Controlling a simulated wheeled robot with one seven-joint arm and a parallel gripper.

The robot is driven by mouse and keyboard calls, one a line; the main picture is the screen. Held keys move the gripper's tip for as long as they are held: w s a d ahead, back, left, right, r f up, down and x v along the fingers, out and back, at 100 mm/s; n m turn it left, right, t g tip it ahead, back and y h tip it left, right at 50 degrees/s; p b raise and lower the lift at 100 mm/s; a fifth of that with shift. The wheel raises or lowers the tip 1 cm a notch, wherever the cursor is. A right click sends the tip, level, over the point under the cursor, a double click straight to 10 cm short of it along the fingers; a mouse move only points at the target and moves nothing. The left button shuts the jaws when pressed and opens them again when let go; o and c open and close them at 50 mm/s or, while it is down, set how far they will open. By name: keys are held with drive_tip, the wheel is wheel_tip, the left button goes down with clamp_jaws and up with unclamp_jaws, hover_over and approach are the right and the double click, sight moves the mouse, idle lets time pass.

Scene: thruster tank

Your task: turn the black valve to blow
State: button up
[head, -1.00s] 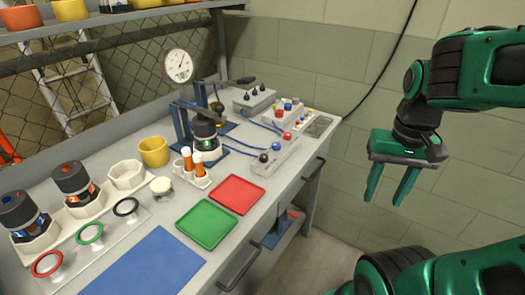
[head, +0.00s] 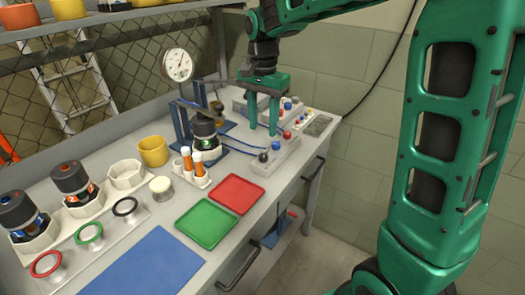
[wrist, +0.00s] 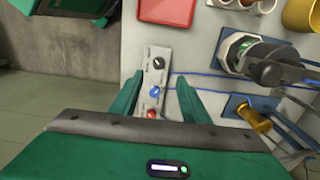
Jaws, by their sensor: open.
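A pale valve block (head: 285,150) near the bench's right edge carries a black valve (head: 263,157), a blue knob (head: 276,146) and a red knob (head: 287,135) in a row. The black valve (wrist: 158,63) also shows in the wrist view, just beyond my fingertips; its setting and any blow marking are too small to read. My gripper (head: 263,130) is open, pointing down above and behind the block. In the wrist view its fingers (wrist: 158,80) lie on either side of the row, with the blue knob between them. Nothing is held.
A gauge (head: 177,65) on a blue stand and a thruster (head: 203,132) in a white holder are left of the block. Red (head: 238,195) and green (head: 207,224) trays lie in front. A box (head: 292,104) with several small knobs stands behind. Blue tubing crosses the bench.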

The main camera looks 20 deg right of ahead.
sight(263, 155)
wheel_tip(263, 155, down, 10)
drive_tip(key=shift+d+r, duration=0.1)
drive_tip(key=shift+r, duration=0.05)
idle(0.4)
drive_tip(key=c, duration=1.1)
drive_tip(key=shift+o, duration=0.2)
